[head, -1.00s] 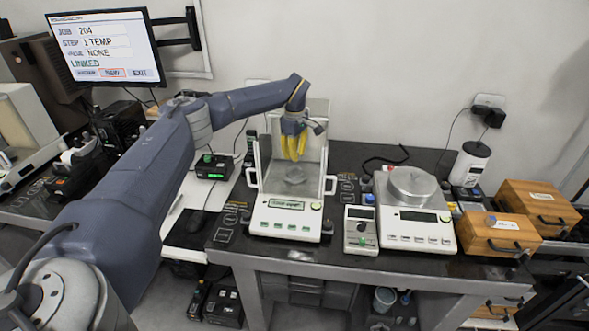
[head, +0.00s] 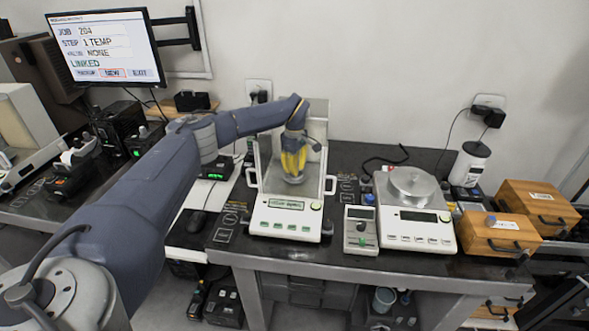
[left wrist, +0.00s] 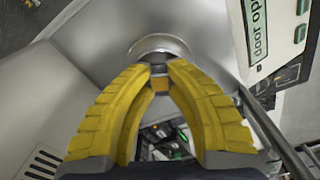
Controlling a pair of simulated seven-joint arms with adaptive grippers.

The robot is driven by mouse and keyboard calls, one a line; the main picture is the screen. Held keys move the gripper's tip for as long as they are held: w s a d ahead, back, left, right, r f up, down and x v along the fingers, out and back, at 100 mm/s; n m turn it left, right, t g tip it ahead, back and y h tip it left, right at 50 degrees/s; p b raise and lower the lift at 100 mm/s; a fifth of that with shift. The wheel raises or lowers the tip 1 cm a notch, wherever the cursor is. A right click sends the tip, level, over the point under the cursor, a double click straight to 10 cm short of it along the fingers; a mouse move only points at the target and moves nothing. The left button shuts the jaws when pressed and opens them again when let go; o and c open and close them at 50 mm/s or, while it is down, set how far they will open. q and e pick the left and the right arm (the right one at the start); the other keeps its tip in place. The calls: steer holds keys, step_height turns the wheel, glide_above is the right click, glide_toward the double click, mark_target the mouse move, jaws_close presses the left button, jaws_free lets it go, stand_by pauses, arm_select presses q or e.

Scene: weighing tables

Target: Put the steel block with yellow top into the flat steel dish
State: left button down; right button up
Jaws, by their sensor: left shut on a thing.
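My left gripper (head: 292,172) is shut on a small steel block with a yellow top (left wrist: 160,82), which shows between the fingertips in the left wrist view. The block is hidden by the fingers in the head view. A round, flat steel dish (left wrist: 146,43) lies just beyond the fingertips in the left wrist view; in the head view it (head: 293,180) sits inside the open-fronted chamber of the left balance, under the fingers. I cannot tell whether the block touches the dish. My right gripper is not in view.
The left balance (head: 285,222) has upright walls close around the gripper. The right balance (head: 420,232) carries another round steel pan (head: 412,181). A small handheld box (head: 359,230) stands between them. Wooden boxes (head: 498,236) and a white bottle (head: 470,163) are at the right.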

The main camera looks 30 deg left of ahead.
arm_select(q)
steer(key=shift+f, duration=0.15)
steer(key=c, duration=1.6)
jaws_free()
steer(key=shift+c, duration=0.2)
step_height(320, 180, up, 12)
